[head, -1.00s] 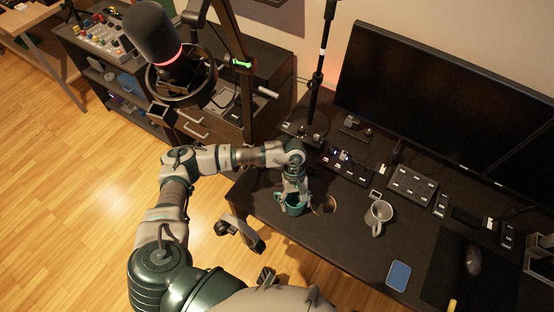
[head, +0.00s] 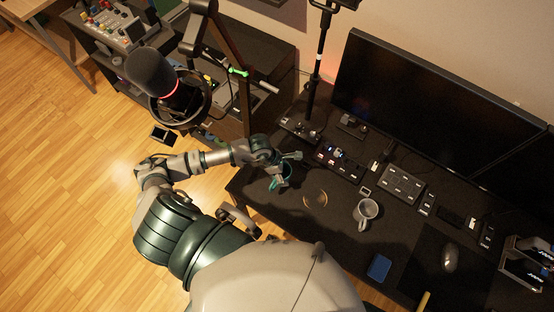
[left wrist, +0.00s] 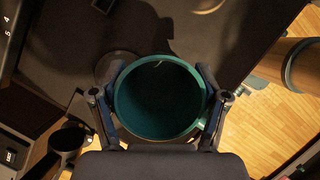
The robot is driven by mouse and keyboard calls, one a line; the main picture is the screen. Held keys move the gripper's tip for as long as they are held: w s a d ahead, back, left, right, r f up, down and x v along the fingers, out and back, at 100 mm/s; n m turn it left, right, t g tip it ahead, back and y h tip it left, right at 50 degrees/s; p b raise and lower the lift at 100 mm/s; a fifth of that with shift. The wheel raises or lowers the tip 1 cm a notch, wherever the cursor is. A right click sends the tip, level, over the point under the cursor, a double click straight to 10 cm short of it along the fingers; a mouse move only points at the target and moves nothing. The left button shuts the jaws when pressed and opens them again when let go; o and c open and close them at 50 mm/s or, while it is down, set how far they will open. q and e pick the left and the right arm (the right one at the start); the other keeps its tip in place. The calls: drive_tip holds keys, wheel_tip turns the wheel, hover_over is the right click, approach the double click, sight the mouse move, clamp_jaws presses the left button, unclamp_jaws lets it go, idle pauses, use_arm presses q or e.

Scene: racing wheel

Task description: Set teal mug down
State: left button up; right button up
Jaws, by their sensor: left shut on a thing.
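The teal mug (head: 287,173) is at the left part of the black desk in the head view, partly hidden by my left gripper (head: 279,172). In the left wrist view the teal mug (left wrist: 158,98) shows its round opening and dark inside. The left gripper's fingers (left wrist: 160,96) stand on either side of it, shut on it. I cannot tell whether its base touches the desk. My right gripper is not in view.
The black desk (head: 290,208) has free room around a flat round brownish mark (head: 315,198). Control boxes (head: 402,184) line the monitor (head: 425,110). A microphone (head: 152,78) hangs left.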

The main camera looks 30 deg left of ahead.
use_arm(q)
drive_tip(key=w+a, duration=0.1)
drive_tip(key=w, duration=0.1)
drive_tip(key=w+a, duration=0.2)
drive_tip(key=shift+w+p, duration=0.2)
drive_tip(key=shift+p, duration=0.1)
drive_tip(key=shift+w+a+f, duration=0.1)
drive_tip(key=shift+w+a, duration=0.1)
drive_tip(key=shift+a, duration=0.05)
drive_tip(key=shift+a+f, duration=0.25)
drive_tip(key=shift+f, duration=0.05)
drive_tip(key=f, duration=0.1)
drive_tip(key=a+f, duration=0.1)
drive_tip(key=shift+f+p, duration=0.3)
drive_tip(key=shift+a+f, duration=0.2)
drive_tip(key=shift+f, duration=0.15)
drive_tip(key=shift+c, duration=0.7)
drive_tip(key=shift+d, duration=0.1)
drive_tip(key=o, duration=1.3)
drive_tip(key=shift+d, duration=0.2)
drive_tip(key=shift+o, duration=1.2)
drive_tip(key=shift+d, duration=0.2)
drive_tip(key=shift+d+r, duration=0.1)
drive_tip(key=shift+d, duration=0.1)
drive_tip(key=shift+a, duration=0.15)
drive_tip(key=b+v, duration=0.1)
drive_tip(key=v, duration=1.1)
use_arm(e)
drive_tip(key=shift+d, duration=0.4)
